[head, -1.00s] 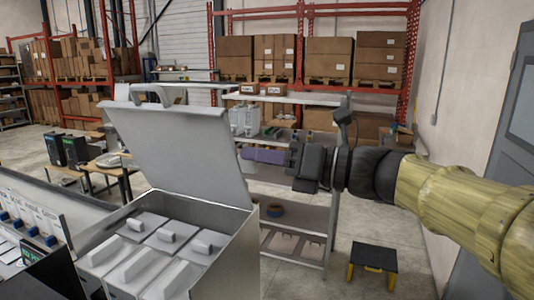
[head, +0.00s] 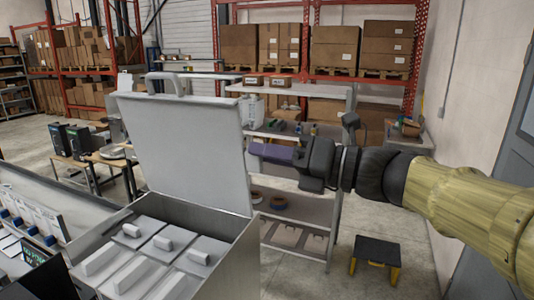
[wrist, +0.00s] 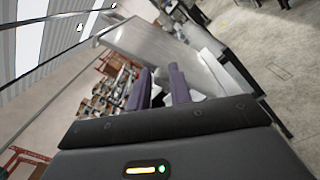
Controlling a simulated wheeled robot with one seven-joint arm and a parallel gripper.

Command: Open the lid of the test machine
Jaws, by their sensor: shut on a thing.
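The test machine (head: 235,262) is an open-topped grey box at the lower centre of the head view, with several white blocks with raised grips inside. Its lid (head: 190,150) stands raised, nearly upright, at the far side of the box, with a handle (head: 165,80) on its top edge. My gripper (head: 258,150) reaches in from the right. Its purple fingers are shut on the lid's right edge. In the wrist view the fingers (wrist: 165,88) lie on both sides of the lid (wrist: 150,45); the exact contact is partly hidden.
A metal shelf unit (head: 300,225) stands behind the lid and my gripper. A black and yellow step stool (head: 376,255) is on the floor at the right. A counter with several dispensers (head: 30,215) is at the left. Open floor lies between the stool and the shelf.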

